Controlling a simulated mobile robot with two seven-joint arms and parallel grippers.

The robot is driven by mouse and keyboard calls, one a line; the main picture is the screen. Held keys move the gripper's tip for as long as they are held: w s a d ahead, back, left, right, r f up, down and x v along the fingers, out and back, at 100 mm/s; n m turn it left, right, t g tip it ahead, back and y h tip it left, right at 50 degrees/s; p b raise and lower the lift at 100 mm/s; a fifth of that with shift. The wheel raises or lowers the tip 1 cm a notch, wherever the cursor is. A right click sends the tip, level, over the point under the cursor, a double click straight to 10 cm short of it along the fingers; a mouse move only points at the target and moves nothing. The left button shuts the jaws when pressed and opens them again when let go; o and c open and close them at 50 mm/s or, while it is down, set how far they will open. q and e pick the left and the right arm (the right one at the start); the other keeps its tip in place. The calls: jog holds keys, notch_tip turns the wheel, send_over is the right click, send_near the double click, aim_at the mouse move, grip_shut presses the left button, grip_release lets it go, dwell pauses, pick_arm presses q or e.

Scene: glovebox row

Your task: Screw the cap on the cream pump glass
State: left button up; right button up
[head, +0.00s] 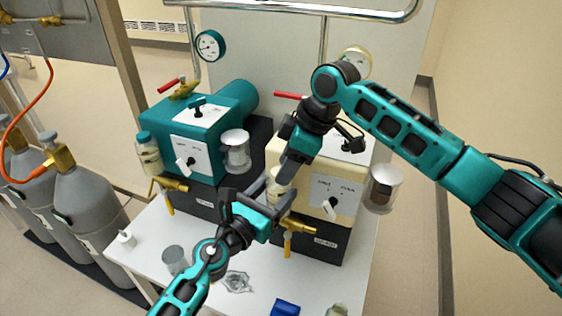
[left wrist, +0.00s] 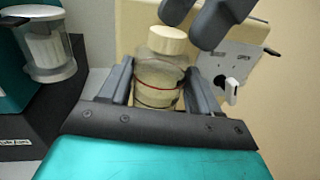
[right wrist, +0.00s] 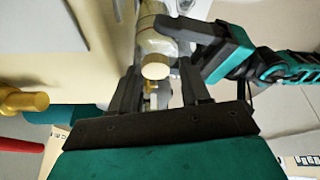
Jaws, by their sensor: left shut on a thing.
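The cream pump glass (left wrist: 158,85) is a clear jar with cloudy contents and a thin red line, upright in front of the cream pump (head: 335,185). My left gripper (head: 268,198) is shut around its body. The cream cap (left wrist: 167,41) sits at the jar's mouth; whether it is threaded cannot be told. In the right wrist view the cap (right wrist: 156,65) faces me, at the end of the jar (right wrist: 158,42). My right gripper (right wrist: 160,80) is open above the cap, its fingers apart and the cap just beyond the fingertips.
The teal pump (head: 200,135) stands to the left with its own teal-capped jar (head: 148,152). Gas cylinders stand far left.

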jog(key=shift+s+d+f, duration=0.25)
jog(key=shift+d+f, duration=0.25)
jog(key=shift+d, duration=0.2)
jog(key=shift+r, duration=0.1)
jog(key=c, duration=0.4)
jog(key=shift+s+a, duration=0.1)
jog(key=shift+c, duration=0.4)
jog(key=shift+a+r, duration=0.15)
jog(key=shift+r, duration=0.05)
